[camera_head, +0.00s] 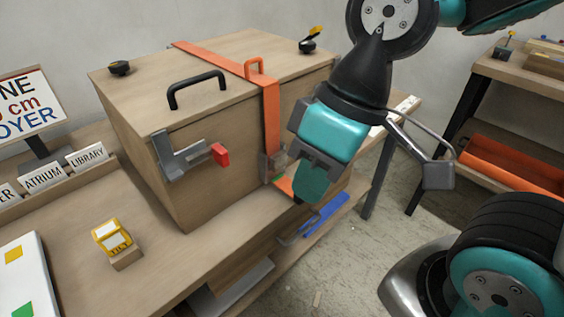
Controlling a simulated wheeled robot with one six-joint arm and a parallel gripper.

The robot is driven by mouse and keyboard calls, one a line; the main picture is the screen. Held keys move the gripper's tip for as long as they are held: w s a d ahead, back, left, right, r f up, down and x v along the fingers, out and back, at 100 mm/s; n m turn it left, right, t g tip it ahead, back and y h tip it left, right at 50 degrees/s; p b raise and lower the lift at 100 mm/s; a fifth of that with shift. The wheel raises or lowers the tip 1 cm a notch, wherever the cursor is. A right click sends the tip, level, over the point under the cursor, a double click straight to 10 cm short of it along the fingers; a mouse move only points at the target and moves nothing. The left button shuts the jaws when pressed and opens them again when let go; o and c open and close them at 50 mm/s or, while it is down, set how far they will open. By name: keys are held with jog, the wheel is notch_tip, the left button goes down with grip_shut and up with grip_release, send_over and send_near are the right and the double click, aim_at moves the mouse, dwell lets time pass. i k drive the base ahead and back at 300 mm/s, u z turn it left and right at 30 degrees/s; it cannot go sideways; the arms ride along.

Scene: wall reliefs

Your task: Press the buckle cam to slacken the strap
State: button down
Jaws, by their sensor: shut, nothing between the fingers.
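An orange strap (271,115) runs over the lid and down the front of a wooden crate (215,170). A grey buckle (268,165) sits low on the strap at the crate's front face, partly hidden by my gripper. I cannot make out its cam clearly. My gripper (299,201) is shut and empty, pointing down just right of the buckle. An orange piece (284,184) shows beside the fingers, perhaps the strap's tail. I cannot tell whether the fingers touch the buckle.
A grey latch with a red tip (220,154) juts from the crate's front. A black handle (196,90) stands on the lid. A yellow block (112,236) and label cards (87,156) are on the bench. A blue item (326,214) lies on a lower shelf.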

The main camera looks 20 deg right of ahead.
aim_at(280, 160)
jog(key=u, duration=0.25)
jog(key=k, duration=0.55)
jog(key=u, duration=0.55)
jog(key=k, duration=0.8)
jog(key=z, duration=0.15)
jog(key=i, duration=0.7)
jog(key=z, duration=0.6)
